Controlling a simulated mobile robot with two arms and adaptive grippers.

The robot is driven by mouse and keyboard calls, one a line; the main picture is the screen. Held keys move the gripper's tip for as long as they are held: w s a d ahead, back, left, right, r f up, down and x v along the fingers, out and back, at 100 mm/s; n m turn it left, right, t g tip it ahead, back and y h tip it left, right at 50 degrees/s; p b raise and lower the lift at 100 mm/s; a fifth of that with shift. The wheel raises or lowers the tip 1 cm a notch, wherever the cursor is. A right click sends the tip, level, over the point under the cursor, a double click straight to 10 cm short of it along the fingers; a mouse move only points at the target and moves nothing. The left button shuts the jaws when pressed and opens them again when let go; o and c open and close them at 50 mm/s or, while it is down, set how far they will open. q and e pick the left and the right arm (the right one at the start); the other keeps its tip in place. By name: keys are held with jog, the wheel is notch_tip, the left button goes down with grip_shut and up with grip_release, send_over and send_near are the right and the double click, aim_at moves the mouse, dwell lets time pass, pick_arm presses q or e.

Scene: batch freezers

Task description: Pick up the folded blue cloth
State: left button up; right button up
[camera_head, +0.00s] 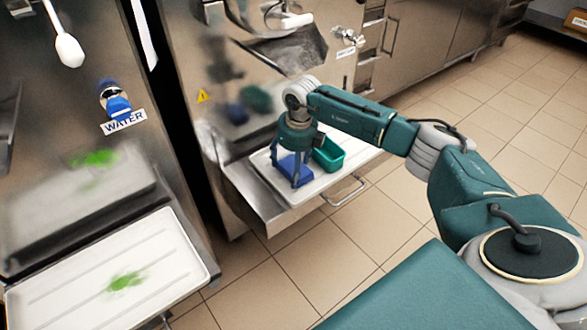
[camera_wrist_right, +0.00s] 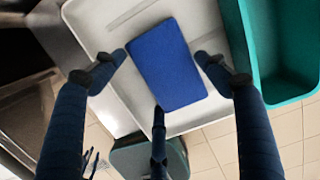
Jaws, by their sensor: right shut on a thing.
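The folded blue cloth (camera_head: 293,167) is a flat rectangular pad over a white tray (camera_head: 352,162) on the right-hand machine. In the right wrist view the cloth (camera_wrist_right: 168,65) shows large, with the white tray (camera_wrist_right: 85,18) behind it. My right gripper (camera_head: 296,180) points down at the cloth and is shut on it. Its fingers (camera_wrist_right: 160,70) stand at the cloth's left, right and lower edges. I cannot tell whether the cloth is clear of the tray. My left gripper is not in view.
A teal open container (camera_head: 328,153) stands on the tray just right of the gripper. Another white tray (camera_head: 60,285) with a green smear is at the lower left. A blue tap (camera_head: 117,105) sits above a WATER label. Tiled floor is clear at the right.

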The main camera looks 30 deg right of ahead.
aim_at(293, 170)
jog(key=shift+r, duration=0.15)
jog(key=shift+s+r, duration=0.1)
jog(key=shift+r, duration=0.1)
notch_tip(293, 170, up, 7)
jog(key=shift+f+p, duration=0.1)
jog(key=shift+p, duration=0.35)
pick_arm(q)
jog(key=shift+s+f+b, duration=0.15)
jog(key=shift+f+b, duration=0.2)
pick_arm(e)
jog(key=s+d, duration=0.1)
jog(key=s, duration=1.8)
jog(key=shift+s+d+f, duration=0.25)
jog(key=shift+s+d, duration=0.05)
jog(key=shift+s, duration=0.05)
